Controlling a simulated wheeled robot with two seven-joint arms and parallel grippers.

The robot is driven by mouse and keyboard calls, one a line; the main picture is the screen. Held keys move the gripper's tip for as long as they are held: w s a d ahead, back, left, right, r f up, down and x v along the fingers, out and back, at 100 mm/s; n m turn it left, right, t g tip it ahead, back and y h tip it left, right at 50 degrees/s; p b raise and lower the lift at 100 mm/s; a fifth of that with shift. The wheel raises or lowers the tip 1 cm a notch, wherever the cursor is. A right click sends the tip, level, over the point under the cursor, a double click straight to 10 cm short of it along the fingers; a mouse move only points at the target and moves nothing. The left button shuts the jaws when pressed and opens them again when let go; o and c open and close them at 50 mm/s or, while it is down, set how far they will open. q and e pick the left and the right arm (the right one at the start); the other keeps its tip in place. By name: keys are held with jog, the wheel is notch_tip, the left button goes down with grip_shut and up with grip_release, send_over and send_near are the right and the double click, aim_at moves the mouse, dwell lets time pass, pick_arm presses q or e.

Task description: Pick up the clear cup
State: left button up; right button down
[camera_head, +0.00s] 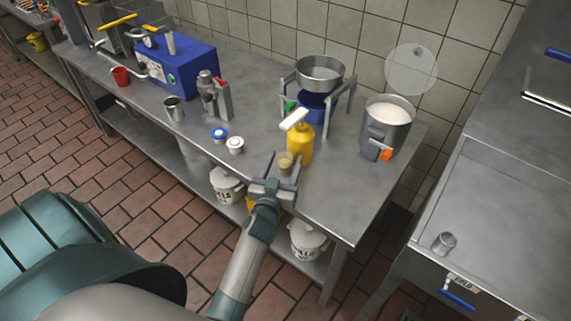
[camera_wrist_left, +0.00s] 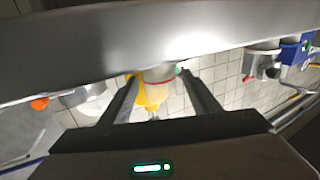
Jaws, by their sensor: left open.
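The clear cup (camera_head: 285,160) is small, with a yellowish look, and stands on the steel table in front of a yellow pump bottle (camera_head: 299,146). My left gripper (camera_head: 282,164) is open, low over the table's front edge, with one finger on each side of the cup in the head view. In the left wrist view, tilted upside down, the cup (camera_wrist_left: 160,73) shows between the finger tips of my left gripper (camera_wrist_left: 158,78). I cannot tell whether a finger touches it. My right gripper is not in view.
A metal container of white stuff (camera_head: 388,122) stands to the right and a steel bowl on a stand (camera_head: 320,74) behind. A blue machine (camera_head: 180,66), a metal cup (camera_head: 174,108) and small blue and white lidded pots (camera_head: 235,145) are left. White buckets (camera_head: 306,240) stand below.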

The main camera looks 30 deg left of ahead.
pick_arm(q)
jog(key=c, duration=1)
jog(key=shift+c, duration=0.7)
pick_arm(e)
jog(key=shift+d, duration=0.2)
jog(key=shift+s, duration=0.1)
